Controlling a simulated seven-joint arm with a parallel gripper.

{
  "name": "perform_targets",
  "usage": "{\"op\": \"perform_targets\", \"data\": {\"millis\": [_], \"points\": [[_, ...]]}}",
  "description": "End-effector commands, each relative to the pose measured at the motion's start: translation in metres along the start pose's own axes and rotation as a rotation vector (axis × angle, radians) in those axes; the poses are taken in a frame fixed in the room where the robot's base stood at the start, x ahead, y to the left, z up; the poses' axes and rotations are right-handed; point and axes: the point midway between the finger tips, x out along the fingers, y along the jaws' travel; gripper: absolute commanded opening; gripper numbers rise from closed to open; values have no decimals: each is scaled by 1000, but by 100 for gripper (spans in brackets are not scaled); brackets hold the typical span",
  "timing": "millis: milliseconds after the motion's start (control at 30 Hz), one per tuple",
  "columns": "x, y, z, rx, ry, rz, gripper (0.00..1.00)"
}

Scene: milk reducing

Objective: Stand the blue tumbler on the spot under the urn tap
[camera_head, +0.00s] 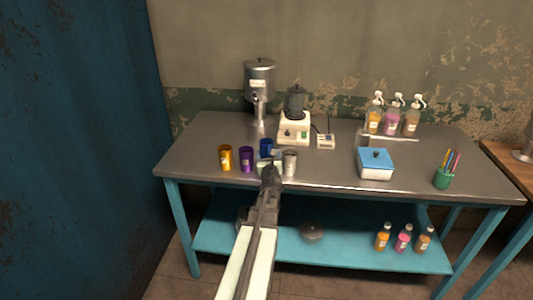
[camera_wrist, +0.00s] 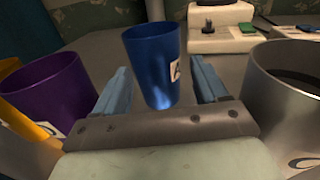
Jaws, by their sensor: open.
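The blue tumbler (camera_head: 266,147) stands on the grey metal table, partly hidden behind my gripper in the head view. In the wrist view the blue tumbler (camera_wrist: 153,62) is upright, with a white label on its right side. My gripper (camera_wrist: 160,85) is open, with one finger on each side of the tumbler; I cannot tell whether either touches it. In the head view my gripper (camera_head: 270,162) reaches in from the front edge. The urn (camera_head: 259,80) stands at the back left of the table, its tap (camera_head: 257,101) facing front.
A purple tumbler (camera_head: 246,159) and an orange one (camera_head: 225,157) stand left of my gripper. A steel cup (camera_head: 289,162) stands close on its right. A white appliance (camera_head: 294,129) stands right of the urn. A blue-lidded box (camera_head: 375,163) is further right.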

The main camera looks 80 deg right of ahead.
Motion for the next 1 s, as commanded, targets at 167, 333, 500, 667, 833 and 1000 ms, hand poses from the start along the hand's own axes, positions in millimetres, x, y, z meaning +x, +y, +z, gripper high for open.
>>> {"op": "perform_targets", "data": {"millis": [167, 333, 500, 667, 833, 1000], "points": [[10, 1, 0, 0, 0, 0, 72], [31, 2, 1, 0, 0, 0, 72], [51, 3, 1, 0, 1, 0, 72], [53, 3, 1, 0, 1, 0, 72], [52, 3, 1, 0, 1, 0, 67], [52, 3, 1, 0, 1, 0, 50]]}}
